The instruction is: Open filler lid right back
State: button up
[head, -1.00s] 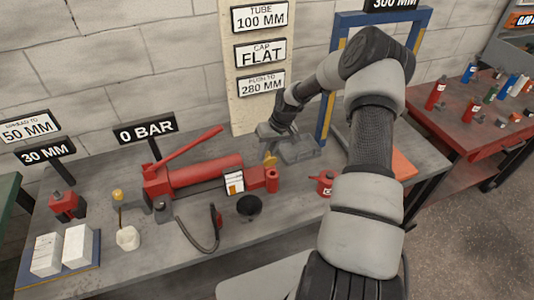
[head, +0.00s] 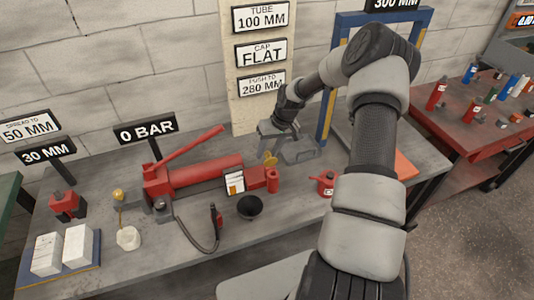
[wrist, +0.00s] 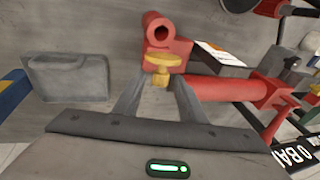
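The filler lid is a brass-yellow disc with a small knob (wrist: 162,62), at the end of the red hand pump (wrist: 220,87). In the head view the lid (head: 270,160) shows above the right end of the pump (head: 200,174). My gripper (wrist: 161,82) reaches it from the wall side, with its two grey fingers on either side of the lid's knob, seemingly closed on it. In the head view my gripper (head: 272,148) is partly hidden by its own body. The filler opening is not clearly visible.
A grey block (wrist: 66,77) lies beside the gripper, near the blue frame (head: 325,110). A black cup (head: 250,207) and a hose (head: 200,240) lie in front of the pump. A red can (head: 325,184) stands to the right. The pump handle (head: 185,148) slopes above the body.

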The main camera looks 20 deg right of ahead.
jog(key=v, duration=1.6)
